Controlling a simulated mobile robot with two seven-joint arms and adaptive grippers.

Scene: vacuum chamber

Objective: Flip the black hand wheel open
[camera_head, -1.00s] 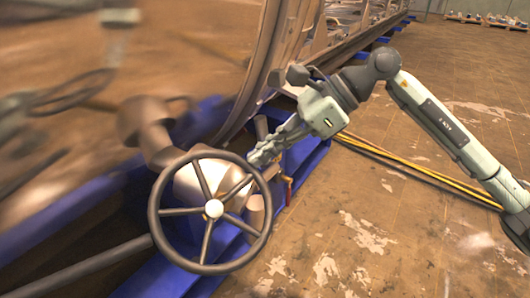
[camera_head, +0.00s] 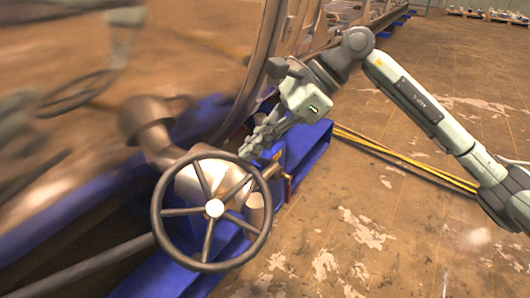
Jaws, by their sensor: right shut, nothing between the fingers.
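The black hand wheel (camera_head: 160,212) is a dark ring with several spokes and a pale hub, in the lower left middle of the head view. It sits in front of a metal valve body on the chamber's side. My right gripper (camera_head: 246,154) is shut and empty at the upper right of the wheel. Its fingertips point down and left, close to the rim. I cannot tell whether they touch it. My left gripper is not in view.
The shiny chamber wall (camera_head: 60,60) fills the left and mirrors the wheel. A blue frame (camera_head: 312,150) runs under it. Yellow cables (camera_head: 400,160) lie on the floor at right. The brown floor (camera_head: 380,240) is otherwise open there.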

